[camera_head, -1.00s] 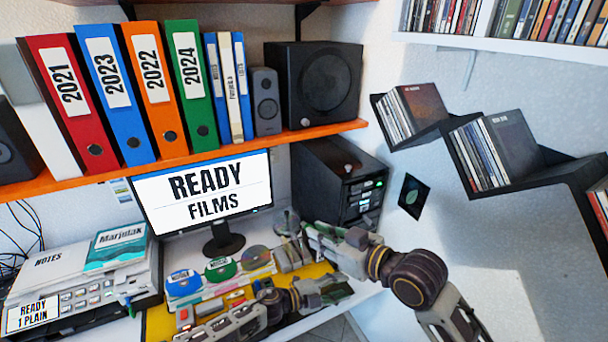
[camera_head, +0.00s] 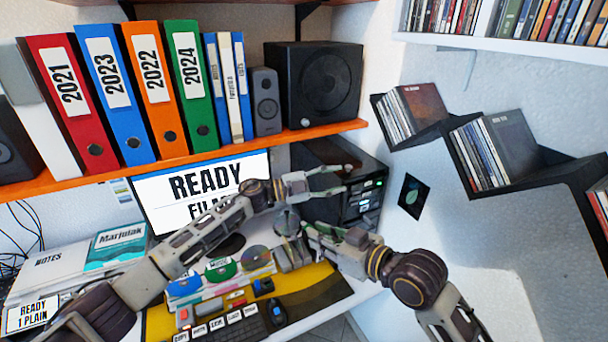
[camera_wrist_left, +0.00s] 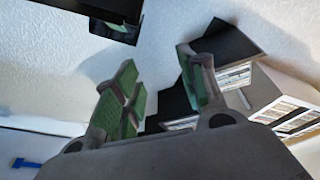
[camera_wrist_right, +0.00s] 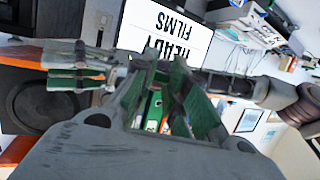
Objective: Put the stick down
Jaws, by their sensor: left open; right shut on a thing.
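My right gripper (camera_head: 308,236) is above the back part of the desk, in front of the black tower. In the right wrist view its green-padded fingers (camera_wrist_right: 166,85) are close together, shut on the stick, which is mostly hidden between the pads. My left gripper (camera_head: 342,180) is higher, in front of the black tower, with its fingers apart. In the left wrist view its fingers (camera_wrist_left: 155,80) are spread with nothing between them. It also shows at the left of the right wrist view (camera_wrist_right: 62,70).
A yellow mat (camera_head: 325,284) covers the desk, with a keyboard (camera_head: 228,326) and mouse (camera_head: 278,312) in front. Disc sleeves (camera_head: 220,272) stand behind small coloured items. The monitor (camera_head: 200,180) and black tower (camera_head: 366,200) are behind the arms.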

